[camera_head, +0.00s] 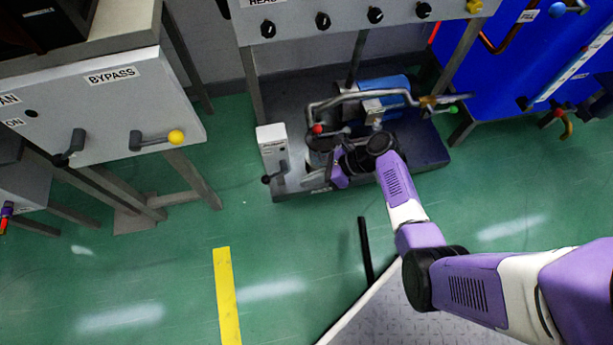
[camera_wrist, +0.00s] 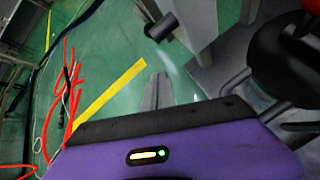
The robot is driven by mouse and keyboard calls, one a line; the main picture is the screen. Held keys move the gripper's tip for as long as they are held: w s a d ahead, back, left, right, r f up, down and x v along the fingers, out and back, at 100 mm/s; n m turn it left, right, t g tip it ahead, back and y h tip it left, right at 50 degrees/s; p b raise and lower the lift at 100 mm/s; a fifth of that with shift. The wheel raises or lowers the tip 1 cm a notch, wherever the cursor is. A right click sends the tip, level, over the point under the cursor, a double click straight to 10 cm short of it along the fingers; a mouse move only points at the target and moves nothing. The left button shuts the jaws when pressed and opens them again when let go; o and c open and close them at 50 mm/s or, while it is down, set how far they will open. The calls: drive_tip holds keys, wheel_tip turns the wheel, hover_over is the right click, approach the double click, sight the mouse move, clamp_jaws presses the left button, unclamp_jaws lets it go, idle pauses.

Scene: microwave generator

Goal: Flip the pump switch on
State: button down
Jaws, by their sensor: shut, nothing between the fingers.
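A small white box with a label (camera_head: 272,143) stands at the left end of the pump's dark base. Its dark lever (camera_head: 275,174), which appears to be the pump switch, points down and left. The lever's dark knob also shows in the wrist view (camera_wrist: 158,27), at the top centre. My gripper (camera_head: 310,181) is just right of the box, low over the base. In the wrist view my gripper (camera_wrist: 158,88) has its grey fingers together with nothing between them. A gap shows between fingers and knob there; contact elsewhere is hidden.
The pump's pipes (camera_head: 350,97) and blue motor (camera_head: 385,88) crowd the space behind my gripper. A grey panel marked BYPASS (camera_head: 110,100) stands left, a blue cabinet (camera_head: 540,55) right. Green floor with a yellow stripe (camera_head: 227,295) is open in front.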

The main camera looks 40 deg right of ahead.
sight(267, 181)
drive_tip(key=w+a+f+b, duration=0.2)
drive_tip(key=w+a+b, duration=0.2)
drive_tip(key=w+a, duration=0.1)
drive_tip(key=shift+w+a+f, duration=0.15)
drive_tip(key=shift+w+a, duration=0.25)
drive_tip(key=shift+w, duration=0.35)
drive_tip(key=shift+w+a+t+y, duration=0.15)
drive_tip(key=shift+a+t+y, duration=0.05)
drive_tip(key=shift+t+y, duration=0.35)
drive_tip(key=shift+w+a+r, duration=0.1)
drive_tip(key=shift+a+r, duration=0.1)
drive_tip(key=shift+r, duration=0.1)
drive_tip(key=y, duration=0.1)
drive_tip(key=t+y+b, duration=0.1)
drive_tip(key=t+y, duration=0.1)
drive_tip(key=y, duration=0.1)
drive_tip(key=shift+w+a+r+m+t+b, duration=0.2)
drive_tip(key=shift+a+r+m+t+b, duration=0.1)
drive_tip(key=shift+r+b, duration=0.1)
drive_tip(key=shift+r, duration=0.2)
drive_tip(key=shift+w+a+r, duration=0.1)
drive_tip(key=shift+a+r, duration=0.05)
drive_tip(key=shift+r, duration=0.2)
